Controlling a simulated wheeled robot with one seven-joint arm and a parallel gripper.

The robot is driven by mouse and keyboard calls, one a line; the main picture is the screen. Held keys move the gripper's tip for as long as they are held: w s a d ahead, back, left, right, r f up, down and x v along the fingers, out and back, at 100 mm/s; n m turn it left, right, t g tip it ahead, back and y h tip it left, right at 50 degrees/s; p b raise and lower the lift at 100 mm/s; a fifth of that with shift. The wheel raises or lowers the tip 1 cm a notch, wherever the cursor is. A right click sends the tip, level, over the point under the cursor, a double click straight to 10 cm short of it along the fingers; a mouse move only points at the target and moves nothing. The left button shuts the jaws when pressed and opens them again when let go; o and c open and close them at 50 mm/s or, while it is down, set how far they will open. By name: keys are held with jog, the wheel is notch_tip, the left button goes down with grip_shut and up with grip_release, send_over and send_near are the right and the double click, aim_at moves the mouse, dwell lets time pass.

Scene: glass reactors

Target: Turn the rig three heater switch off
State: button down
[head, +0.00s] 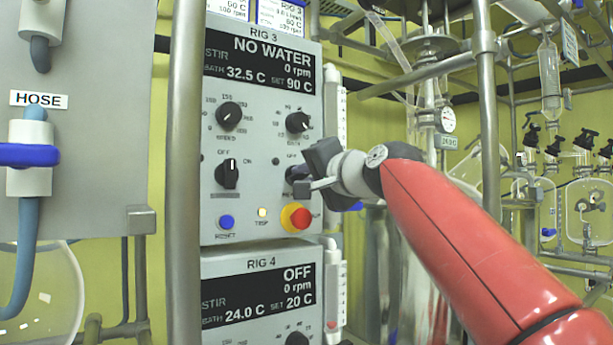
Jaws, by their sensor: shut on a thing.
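The rig three panel (264,125) is a pale grey box; its screen (258,72) reads NO WATER, 0 rpm, bath 32.5 C, set 90 C. The lower right switch (294,173), in the heater switch's likely place, is mostly hidden behind my gripper, so its pointer cannot be read. My gripper (300,180) reaches in from the right and is shut on this switch. To its left is another black switch (228,174) marked OFF and ON, with its pointer upright. Two black dials, the left dial (229,115) and the right dial (298,122), sit above.
Below the switches are a blue reset button (226,222), a lit lamp (262,212) and a red button (296,217). The rig four panel (262,290) is underneath. A metal post (183,170) stands left; another post (488,120) and glassware are right.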

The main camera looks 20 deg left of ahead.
jog(key=shift+n, duration=0.4)
jog(key=n, duration=0.5)
jog(key=shift+n, duration=0.3)
jog(key=n, duration=0.5)
jog(key=shift+d+b, duration=0.1)
jog(key=shift+b, duration=0.3)
jog(key=shift+n, duration=0.3)
jog(key=c, duration=1.4)
grip_release()
jog(key=b+v, duration=0.4)
jog(key=v, duration=0.3)
jog(key=shift+s+d, duration=0.25)
